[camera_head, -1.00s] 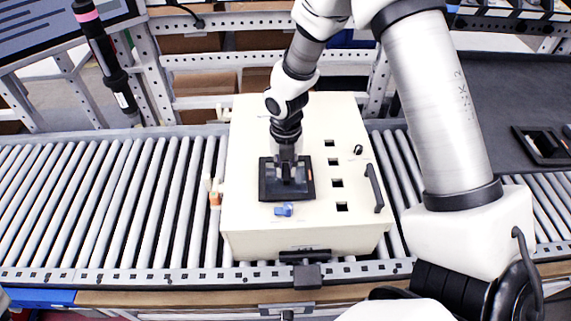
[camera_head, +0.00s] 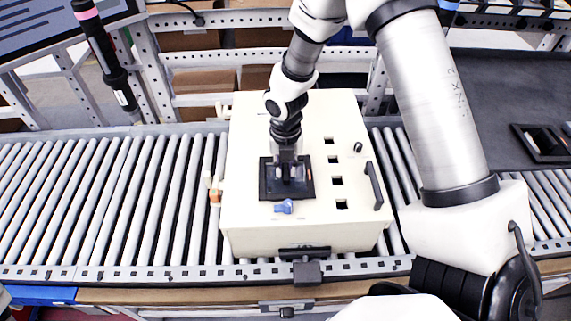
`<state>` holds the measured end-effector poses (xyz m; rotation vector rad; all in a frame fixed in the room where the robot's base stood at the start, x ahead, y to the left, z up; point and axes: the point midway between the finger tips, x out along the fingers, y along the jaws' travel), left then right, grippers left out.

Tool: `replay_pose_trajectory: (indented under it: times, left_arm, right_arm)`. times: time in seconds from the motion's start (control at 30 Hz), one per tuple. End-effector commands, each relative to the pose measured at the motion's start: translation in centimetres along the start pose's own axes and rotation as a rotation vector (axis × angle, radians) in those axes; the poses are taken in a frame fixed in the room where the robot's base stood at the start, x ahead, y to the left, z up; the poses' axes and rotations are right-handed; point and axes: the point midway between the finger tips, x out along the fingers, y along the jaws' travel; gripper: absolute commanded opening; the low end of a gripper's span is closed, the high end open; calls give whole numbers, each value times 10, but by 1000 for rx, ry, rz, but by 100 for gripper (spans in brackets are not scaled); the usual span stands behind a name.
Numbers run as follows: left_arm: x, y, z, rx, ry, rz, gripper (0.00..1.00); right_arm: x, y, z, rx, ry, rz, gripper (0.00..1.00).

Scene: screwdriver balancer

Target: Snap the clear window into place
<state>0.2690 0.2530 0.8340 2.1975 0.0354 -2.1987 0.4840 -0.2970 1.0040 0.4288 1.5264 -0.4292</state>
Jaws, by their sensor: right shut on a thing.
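The clear window shows as a dark-framed square panel (camera_head: 304,191) on the top face of a cream box (camera_head: 255,130). My right gripper (camera_head: 286,178) points down over the middle of the panel and is shut on it. The gripper hides the panel's centre, and I cannot tell whether the panel is fully seated in the box. A blue knob (camera_head: 284,207) sits just in front of the panel. Only a bit of my left arm shows at the lower left edge; its gripper is out of view.
The box stands on a roller conveyor (camera_head: 110,200). Its top has several small square holes and a black handle (camera_head: 373,186) on the right. An orange-and-white fitting (camera_head: 215,194) is on its left side. A black tray (camera_head: 541,143) lies on the dark surface at right. A screwdriver (camera_head: 108,60) hangs at upper left.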

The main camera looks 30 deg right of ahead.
Motion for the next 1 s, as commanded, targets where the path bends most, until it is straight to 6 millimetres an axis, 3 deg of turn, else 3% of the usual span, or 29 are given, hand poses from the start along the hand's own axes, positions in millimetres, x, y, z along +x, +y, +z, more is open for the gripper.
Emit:
replay_pose_trajectory:
  times: [1.0]
  left_arm:
    - [3, 0, 0, 0, 0, 0, 70]
  right_arm:
    - [6, 0, 0, 1, 0, 0, 0]
